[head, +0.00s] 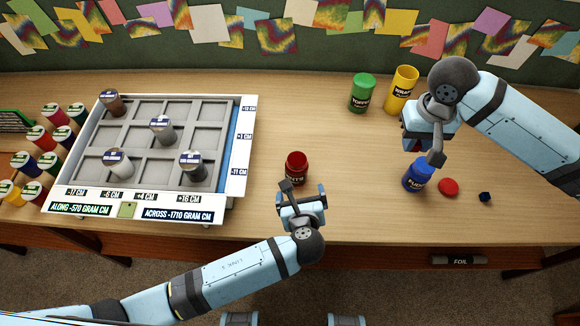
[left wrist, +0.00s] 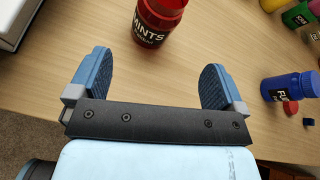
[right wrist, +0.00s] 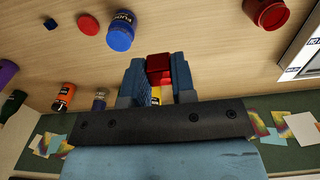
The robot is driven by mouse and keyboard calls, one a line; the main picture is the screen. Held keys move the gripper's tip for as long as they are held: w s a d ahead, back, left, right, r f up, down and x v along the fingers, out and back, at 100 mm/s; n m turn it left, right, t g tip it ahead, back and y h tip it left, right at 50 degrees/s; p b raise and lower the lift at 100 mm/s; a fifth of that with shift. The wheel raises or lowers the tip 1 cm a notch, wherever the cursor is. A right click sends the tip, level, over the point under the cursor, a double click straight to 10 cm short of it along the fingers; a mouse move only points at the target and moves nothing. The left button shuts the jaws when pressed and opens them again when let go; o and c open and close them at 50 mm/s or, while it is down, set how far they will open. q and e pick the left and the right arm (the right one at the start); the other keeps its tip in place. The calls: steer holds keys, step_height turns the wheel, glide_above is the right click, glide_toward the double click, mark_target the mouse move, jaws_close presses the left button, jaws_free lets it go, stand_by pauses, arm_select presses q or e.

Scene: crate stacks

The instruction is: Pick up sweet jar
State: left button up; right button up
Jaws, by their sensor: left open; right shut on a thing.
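A red jar labelled MINTS (head: 297,168) stands upright on the table, right of the grid tray. My left gripper (head: 302,194) is open and empty just in front of it. In the left wrist view the jar (left wrist: 157,20) is beyond the fingertips, between the two fingers. A blue jar labelled FUDGE (head: 417,179) stands upright further right, partly covered by my right arm in the head view. My right gripper (right wrist: 158,80) is shut on a red blocky thing (right wrist: 159,66), held near the blue jar. A green jar (head: 362,93) stands at the back.
A yellow wrapper container (head: 402,90) stands beside the green jar. A red disc (head: 448,187) and a small dark blue cube (head: 485,197) lie right of the blue jar. Several coloured jars (head: 40,135) stand at far left.

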mark_target(297, 170)
steer(key=shift+f, duration=0.15)
arm_select(q)
steer(key=w, duration=0.2)
steer(key=w+f+m, duration=0.1)
steer(key=w, duration=0.1)
steer(key=w+m+t, duration=0.1)
steer(key=shift+w+f+y+p, duration=0.3)
steer(key=shift+w+f, duration=0.1)
arm_select(e)
steer(key=shift+r, duration=0.3)
arm_select(q)
steer(key=x, duration=0.4)
steer(key=shift+w+a+p, duration=0.4)
arm_select(e)
steer(key=shift+r, duration=0.45)
arm_select(q)
steer(key=shift+w+f, duration=0.2)
steer(key=shift+w, duration=0.15)
steer(key=c, duration=1.1)
steer(key=shift+r, duration=0.15)
